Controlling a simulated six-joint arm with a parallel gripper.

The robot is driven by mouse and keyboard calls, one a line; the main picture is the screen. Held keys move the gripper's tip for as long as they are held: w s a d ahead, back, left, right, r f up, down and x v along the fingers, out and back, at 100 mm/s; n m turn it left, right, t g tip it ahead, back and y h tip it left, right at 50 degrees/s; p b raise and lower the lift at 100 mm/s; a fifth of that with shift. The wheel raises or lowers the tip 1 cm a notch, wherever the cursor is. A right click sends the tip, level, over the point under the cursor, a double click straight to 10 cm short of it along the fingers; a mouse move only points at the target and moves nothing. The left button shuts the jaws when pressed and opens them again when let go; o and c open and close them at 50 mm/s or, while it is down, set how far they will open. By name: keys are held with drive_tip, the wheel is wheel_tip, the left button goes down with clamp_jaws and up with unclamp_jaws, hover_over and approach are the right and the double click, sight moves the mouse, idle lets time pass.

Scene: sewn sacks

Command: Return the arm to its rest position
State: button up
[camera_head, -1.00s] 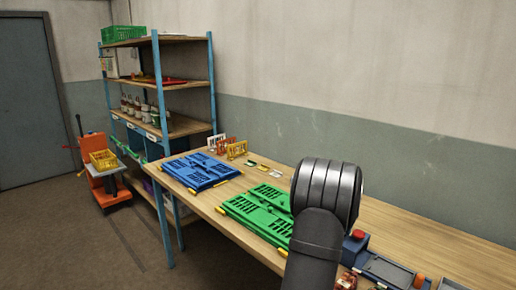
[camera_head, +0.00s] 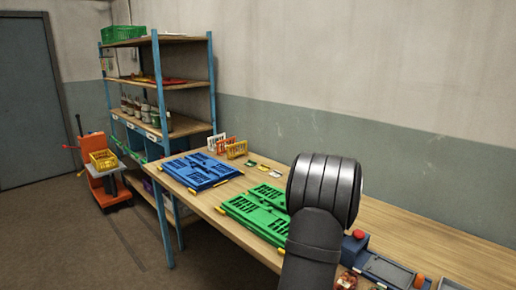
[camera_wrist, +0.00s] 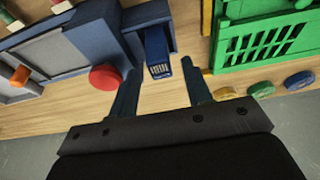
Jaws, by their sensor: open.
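My gripper (camera_wrist: 160,85) shows in the wrist view with its two dark fingers spread apart and nothing between them. It is above the wooden table (camera_wrist: 150,101). Beyond the fingertips is a blue box-like part (camera_wrist: 158,52) with a slotted face, beside a red round button (camera_wrist: 105,77). In the head view my dark arm rises at the lower middle right and hides part of the table; the gripper itself cannot be made out there.
Green folded crates (camera_head: 258,212) and blue folded crates (camera_head: 200,171) lie on the table. A blue station with a red button (camera_head: 359,235) is right of my arm. A shelf rack (camera_head: 186,124) stands behind at left. The table's back right is clear.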

drive_tip(key=x, duration=0.3)
drive_tip(key=shift+d+f, duration=0.1)
drive_tip(key=shift+f, duration=0.25)
drive_tip(key=shift+w+r, duration=0.2)
drive_tip(key=shift+r, duration=0.05)
wheel_tip(320, 180, up, 8)
drive_tip(key=shift+r, duration=0.2)
drive_tip(key=shift+s+d+r, duration=0.4)
drive_tip(key=shift+s+d, duration=0.05)
drive_tip(key=s+d, duration=1)
drive_tip(key=s, duration=0.2)
drive_tip(key=s+d+f, duration=0.1)
drive_tip(key=s+d, duration=0.1)
drive_tip(key=s, duration=0.9)
drive_tip(key=s+d+f, duration=0.2)
drive_tip(key=s+d, duration=0.1)
drive_tip(key=s, duration=0.8)
drive_tip(key=s+d+f, duration=0.2)
drive_tip(key=s, duration=0.9)
drive_tip(key=shift+s+f+n, duration=0.15)
drive_tip(key=shift+s+n, duration=0.15)
drive_tip(key=shift+s, duration=0.1)
